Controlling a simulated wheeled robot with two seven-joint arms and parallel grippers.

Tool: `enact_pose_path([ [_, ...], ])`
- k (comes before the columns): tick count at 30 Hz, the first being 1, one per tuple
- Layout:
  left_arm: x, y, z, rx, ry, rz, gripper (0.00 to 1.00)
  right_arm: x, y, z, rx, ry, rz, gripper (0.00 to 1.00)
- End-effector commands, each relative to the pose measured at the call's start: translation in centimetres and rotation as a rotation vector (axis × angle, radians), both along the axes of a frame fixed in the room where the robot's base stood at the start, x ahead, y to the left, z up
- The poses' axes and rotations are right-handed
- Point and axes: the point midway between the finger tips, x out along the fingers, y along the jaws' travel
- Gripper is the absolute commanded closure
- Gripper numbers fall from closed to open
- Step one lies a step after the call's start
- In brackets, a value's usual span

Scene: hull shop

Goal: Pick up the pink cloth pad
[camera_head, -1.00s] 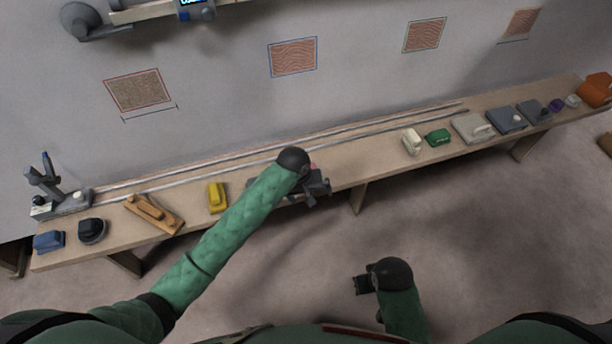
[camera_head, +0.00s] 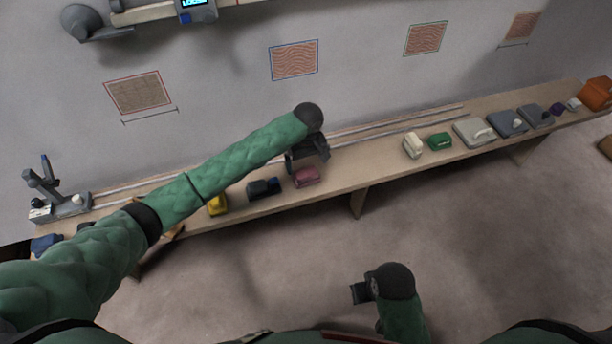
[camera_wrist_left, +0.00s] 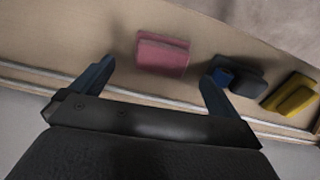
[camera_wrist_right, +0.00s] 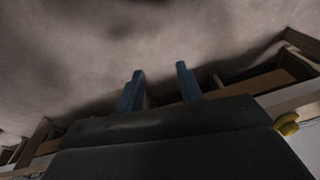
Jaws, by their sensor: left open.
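The pink cloth pad (camera_head: 307,177) lies on the bench near its front edge, just right of a dark block with a blue part. My left gripper (camera_head: 308,158) is above the bench, behind the pad, open and empty. In the left wrist view the pad (camera_wrist_left: 162,54) sits ahead of the open fingers (camera_wrist_left: 155,80), between their lines and apart from them. My right gripper (camera_head: 360,291) is low in front of the bench, away from the pad. In the right wrist view its two fingers (camera_wrist_right: 160,88) stand apart with nothing seen between them.
The dark and blue block (camera_head: 264,188) is close to the pad's left, with a yellow block (camera_head: 217,205) beyond it. Rails (camera_head: 390,127) run along the bench back. Cream (camera_head: 413,146) and green (camera_head: 440,141) blocks stand farther right.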

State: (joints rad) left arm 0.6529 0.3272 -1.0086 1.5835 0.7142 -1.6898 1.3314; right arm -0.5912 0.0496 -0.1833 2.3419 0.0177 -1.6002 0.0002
Motion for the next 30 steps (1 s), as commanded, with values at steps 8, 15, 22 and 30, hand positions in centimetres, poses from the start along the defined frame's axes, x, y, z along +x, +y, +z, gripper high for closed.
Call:
enact_pose_path([
  [8, 0.0, 0.2, -2.0, 0.001, 0.000, 0.000, 0.00, 0.3, -0.2, -3.1, -0.011, 0.010, 0.004, 0.64],
  [15, 0.0, 0.4, -4.7, 0.001, 0.000, -0.002, 0.00, 0.7, -0.2, -6.9, -0.016, 0.014, 0.003, 0.64],
  [22, 0.0, 0.4, -6.1, -0.001, -0.001, -0.002, 0.00, 0.8, -0.1, -8.2, -0.017, 0.013, 0.003, 0.64],
  [30, 0.0, 0.4, -6.1, -0.001, -0.001, -0.002, 0.18, 0.8, -0.1, -8.2, -0.016, 0.012, 0.003, 0.64],
])
